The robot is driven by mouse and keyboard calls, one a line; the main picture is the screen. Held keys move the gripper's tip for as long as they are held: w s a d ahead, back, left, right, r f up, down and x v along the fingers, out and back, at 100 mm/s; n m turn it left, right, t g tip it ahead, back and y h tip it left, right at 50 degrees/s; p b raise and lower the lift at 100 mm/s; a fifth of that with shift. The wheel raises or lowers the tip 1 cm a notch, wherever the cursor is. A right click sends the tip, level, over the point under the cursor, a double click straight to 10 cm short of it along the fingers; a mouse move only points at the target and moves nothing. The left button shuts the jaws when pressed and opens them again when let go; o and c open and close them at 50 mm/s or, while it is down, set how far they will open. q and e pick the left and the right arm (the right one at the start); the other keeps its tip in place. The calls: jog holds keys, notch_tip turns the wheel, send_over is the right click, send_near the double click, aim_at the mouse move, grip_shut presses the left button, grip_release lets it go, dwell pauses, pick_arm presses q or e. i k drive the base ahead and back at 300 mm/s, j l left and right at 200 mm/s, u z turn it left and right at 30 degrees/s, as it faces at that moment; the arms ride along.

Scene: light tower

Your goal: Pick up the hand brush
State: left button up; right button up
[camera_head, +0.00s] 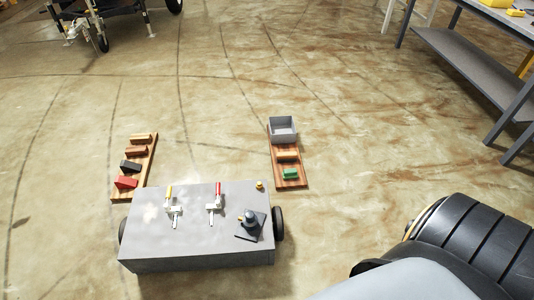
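I cannot make out the hand brush for certain in the head view. A wooden board (121,190) on the floor at left carries several small block-like items: tan (141,138), brown (136,151), black (131,166) and red (126,182). A second board (291,183) at centre right carries a grey open box (283,129), a tan item (287,155) and a green item (290,174). They are too small to tell whether one is a brush. Neither of my grippers shows in this view.
A grey wheeled box (195,240) stands in front, with yellow-handled and red-handled clamps and a dark fixture (250,224) on top. A grey workbench (480,68) stands at upper right, a wheeled frame (100,20) at upper left. The floor between is clear.

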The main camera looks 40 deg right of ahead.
aim_at(289, 156)
jog(key=i+l+u, duration=0.15)
jog(key=l+u, duration=0.2)
jog(key=l, duration=0.55)
jog(key=l+u, duration=0.4)
jog(key=l, duration=0.45)
